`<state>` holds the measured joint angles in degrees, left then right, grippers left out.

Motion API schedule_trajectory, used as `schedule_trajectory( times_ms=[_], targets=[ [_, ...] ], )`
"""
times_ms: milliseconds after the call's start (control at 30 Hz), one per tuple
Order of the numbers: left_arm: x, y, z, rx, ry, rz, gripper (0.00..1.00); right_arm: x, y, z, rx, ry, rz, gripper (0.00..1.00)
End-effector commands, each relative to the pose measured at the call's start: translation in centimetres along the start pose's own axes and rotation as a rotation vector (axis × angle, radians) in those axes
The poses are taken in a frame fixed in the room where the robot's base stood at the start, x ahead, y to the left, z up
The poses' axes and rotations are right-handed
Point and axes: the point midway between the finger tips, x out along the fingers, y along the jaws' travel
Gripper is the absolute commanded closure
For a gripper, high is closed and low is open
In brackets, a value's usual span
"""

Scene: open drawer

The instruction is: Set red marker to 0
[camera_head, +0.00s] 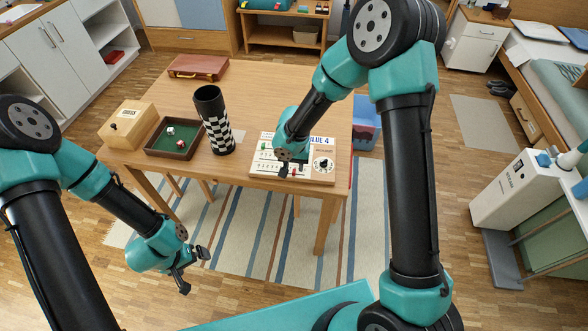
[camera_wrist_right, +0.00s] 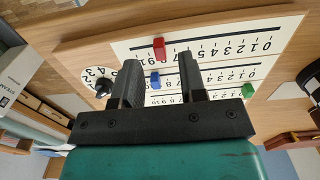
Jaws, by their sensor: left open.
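The score board (camera_head: 259,176) lies at the front right of the table, with number rows and a dark knob (camera_head: 323,165). The red marker (camera_head: 294,171) is on the front row. In the right wrist view the red marker (camera_wrist_right: 159,48) is near the high-number end, with 0 far to the right. A blue marker (camera_wrist_right: 155,81) and a green marker (camera_wrist_right: 248,91) sit on other rows. My right gripper (camera_wrist_right: 158,58) is open above the board, red and blue markers showing between its fingers; contact cannot be told. My left gripper (camera_head: 190,268) is open and empty before the table.
On the table (camera_head: 255,95) stand a checkered dark cup (camera_head: 217,130), a green-lined tray (camera_head: 160,150) with dice, a wooden box (camera_head: 118,132) and a brown case (camera_head: 198,67). The table's middle and back right are clear. A blue bin (camera_head: 366,120) is beyond its right edge.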

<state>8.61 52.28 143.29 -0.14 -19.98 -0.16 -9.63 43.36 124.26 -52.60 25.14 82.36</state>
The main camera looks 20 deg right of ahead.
Motion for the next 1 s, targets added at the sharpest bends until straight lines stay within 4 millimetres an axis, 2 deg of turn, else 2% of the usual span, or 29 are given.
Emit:
schedule_trajectory(
  times_ms=[200, 600, 1000],
  targets=[
    [0.0, 0.0, 0.0, 0.0, 0.0, 0.0, 0.0, 2.3, 0.1, 0.0, 0.001, -0.001, 0.001, 0.62],
    [0.0, 0.0, 0.0, 0.0, 0.0, 0.0, 0.0, 2.9, 0.0, 0.0, 0.0, 0.0, 0.0, 0.62],
    [0.0, 0.0, 0.0, 0.0, 0.0, 0.0, 0.0, 2.8, 0.0, 0.0, 0.0, 0.0, 0.0, 0.99]
  ],
)
